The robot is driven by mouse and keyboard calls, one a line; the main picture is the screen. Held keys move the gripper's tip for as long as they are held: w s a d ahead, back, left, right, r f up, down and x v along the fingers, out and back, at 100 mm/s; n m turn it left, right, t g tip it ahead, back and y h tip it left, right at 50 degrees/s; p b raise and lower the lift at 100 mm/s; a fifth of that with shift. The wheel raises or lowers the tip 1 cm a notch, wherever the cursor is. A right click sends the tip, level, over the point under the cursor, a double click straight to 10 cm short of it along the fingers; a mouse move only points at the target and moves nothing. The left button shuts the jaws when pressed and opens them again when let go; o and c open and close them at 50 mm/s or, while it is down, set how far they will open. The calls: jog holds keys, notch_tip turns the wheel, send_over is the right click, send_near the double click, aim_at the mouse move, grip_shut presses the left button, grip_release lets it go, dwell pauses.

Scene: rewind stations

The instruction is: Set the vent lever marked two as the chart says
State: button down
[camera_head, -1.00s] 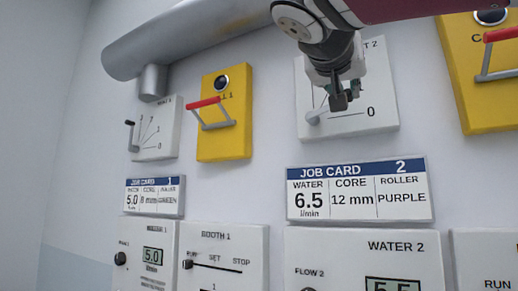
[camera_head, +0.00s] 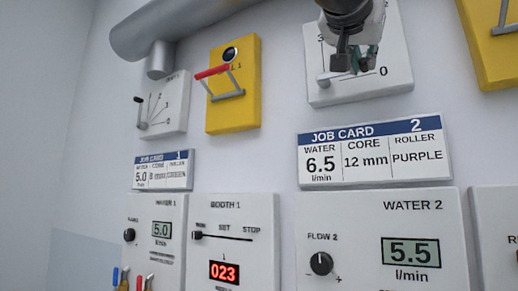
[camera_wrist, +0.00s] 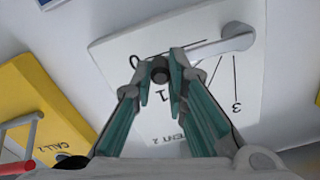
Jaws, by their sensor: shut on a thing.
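The vent plate marked two (camera_head: 345,92) is white with a fan of lines and numerals, at the top right of the head view and in the wrist view (camera_wrist: 205,110). Its grey lever (camera_wrist: 222,46) runs from its pivot towards the side of the plate with 0 and 1. My gripper (camera_wrist: 161,72) is shut on the lever's dark knob (camera_wrist: 159,75). The lever looks to lie between the 0 and 1 lines; the exact setting is hard to tell. In the head view my gripper (camera_head: 350,58) hides much of the scale. No vent chart is visible.
Job card 2 (camera_head: 372,174) below reads water 6.5, core 12 mm, roller purple. The water 2 panel (camera_head: 350,218) shows 5.5. Vent plate 1 (camera_head: 170,126) and a yellow call box (camera_head: 233,112) are to the left. A grey pipe (camera_head: 180,25) runs above.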

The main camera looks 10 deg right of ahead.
jog(key=shift+f, duration=0.1)
jog(key=c, duration=1.6)
grip_release()
jog(key=shift+w, duration=0.1)
jog(key=shift+o, duration=0.2)
jog(key=v, duration=1.2)
